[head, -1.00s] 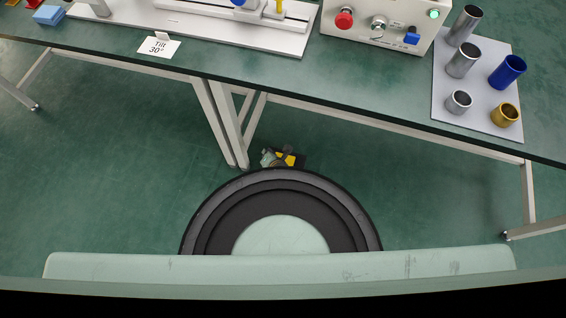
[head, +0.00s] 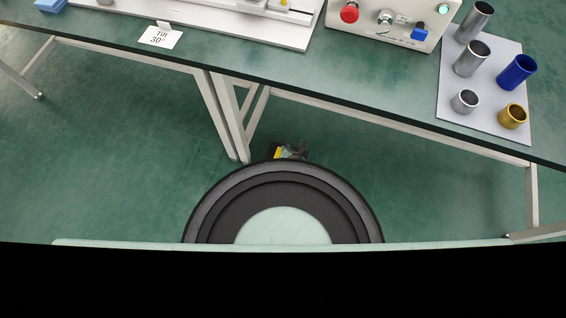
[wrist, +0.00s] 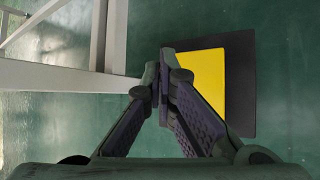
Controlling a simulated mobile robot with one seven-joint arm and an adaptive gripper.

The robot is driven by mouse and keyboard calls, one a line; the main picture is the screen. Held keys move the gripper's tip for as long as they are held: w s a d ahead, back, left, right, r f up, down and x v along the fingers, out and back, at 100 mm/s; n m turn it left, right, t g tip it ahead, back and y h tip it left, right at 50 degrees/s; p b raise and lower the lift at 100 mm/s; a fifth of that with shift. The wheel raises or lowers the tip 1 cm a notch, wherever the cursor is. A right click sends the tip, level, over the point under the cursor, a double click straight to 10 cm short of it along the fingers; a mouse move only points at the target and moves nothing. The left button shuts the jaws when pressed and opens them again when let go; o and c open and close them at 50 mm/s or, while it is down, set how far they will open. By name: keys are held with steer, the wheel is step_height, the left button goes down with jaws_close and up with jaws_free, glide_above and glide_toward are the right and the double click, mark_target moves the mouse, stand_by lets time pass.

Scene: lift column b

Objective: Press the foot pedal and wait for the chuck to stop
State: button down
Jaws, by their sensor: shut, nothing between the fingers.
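The foot pedal (wrist: 211,78) is a yellow plate on a black base (wrist: 241,70) on the green floor. In the wrist view it lies just beyond and right of my fingertips. My gripper (wrist: 163,75) is shut and empty; its fingertips overlap the pedal's left edge in the picture. I cannot tell whether they touch it or whether it is pressed down. In the head view a small yellow part of the pedal (head: 277,153) shows under the table, beside my gripper (head: 289,153), mostly hidden by my own body. The chuck cannot be made out.
A control box (head: 385,28) with a red button, a knob, a blue switch and a lit green lamp stands on the table (head: 300,75). Metal and coloured cylinders stand on a grey mat (head: 487,100). White table legs (head: 222,115) stand close left of my gripper.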

step_height(320, 180, down, 7)
steer(key=b, duration=0.4)
steer(key=shift+r+b, duration=0.2)
steer(key=shift+b, duration=0.2)
steer(key=shift+f+b, duration=0.4)
steer(key=shift+b, duration=0.1)
steer(key=shift+f, duration=0.1)
stand_by(0.4)
steer(key=shift+f+b, duration=0.4)
steer(key=shift+b, duration=0.25)
